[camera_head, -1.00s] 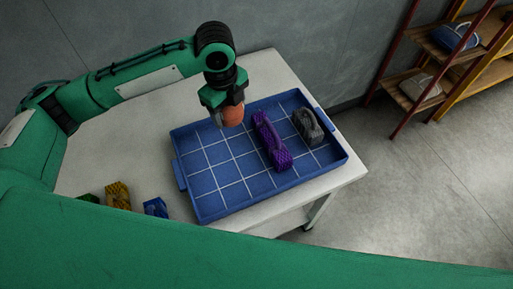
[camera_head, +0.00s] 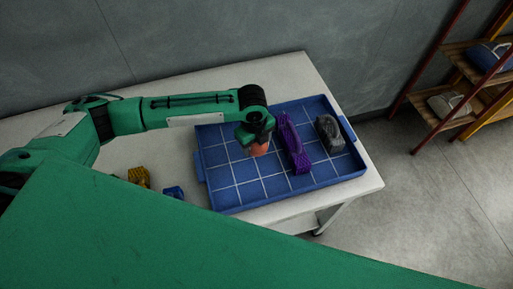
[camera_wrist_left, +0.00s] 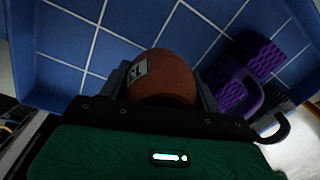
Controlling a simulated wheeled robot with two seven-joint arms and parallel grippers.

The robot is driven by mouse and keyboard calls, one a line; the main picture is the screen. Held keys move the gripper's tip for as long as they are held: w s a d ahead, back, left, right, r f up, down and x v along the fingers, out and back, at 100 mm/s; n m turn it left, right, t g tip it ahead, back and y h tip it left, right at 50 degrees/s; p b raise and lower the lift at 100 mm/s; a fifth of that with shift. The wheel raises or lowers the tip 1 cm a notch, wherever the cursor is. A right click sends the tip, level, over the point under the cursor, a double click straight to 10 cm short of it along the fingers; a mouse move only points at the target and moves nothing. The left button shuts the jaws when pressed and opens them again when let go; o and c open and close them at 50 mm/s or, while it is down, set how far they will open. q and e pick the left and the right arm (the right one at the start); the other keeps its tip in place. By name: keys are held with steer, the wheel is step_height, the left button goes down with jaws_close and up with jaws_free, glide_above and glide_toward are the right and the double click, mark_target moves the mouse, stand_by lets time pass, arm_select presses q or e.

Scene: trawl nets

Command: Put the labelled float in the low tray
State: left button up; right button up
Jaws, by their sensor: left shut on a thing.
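The labelled float (camera_head: 258,150) is orange-brown and rounded. In the left wrist view the float (camera_wrist_left: 166,75) shows a pale label with dark letters on its left side. My left gripper (camera_head: 256,142) is shut on it, with a finger on each side (camera_wrist_left: 160,88). The low tray (camera_head: 232,200) is blue with a white grid and lies on a pale table. The float is over the tray's left-middle part, left of a purple thing; I cannot tell whether it touches the tray floor. My right gripper is not in view.
A purple bundle (camera_head: 292,145) and a dark grey bundle (camera_head: 329,133) lie in the tray's right part. A yellow block (camera_head: 139,176) and a blue block (camera_head: 173,192) are on the table (camera_head: 290,68) left of the tray. A shelf (camera_head: 470,75) stands at right.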

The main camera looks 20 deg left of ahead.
mark_target(256, 150)
arm_select(q)
steer(key=shift+f, duration=2.05)
steer(key=o, duration=1)
steer(key=shift+f, duration=0.1)
step_height(256, 150, up, 12)
steer(key=shift+s+a+b, duration=0.25)
steer(key=shift+s+b, duration=0.15)
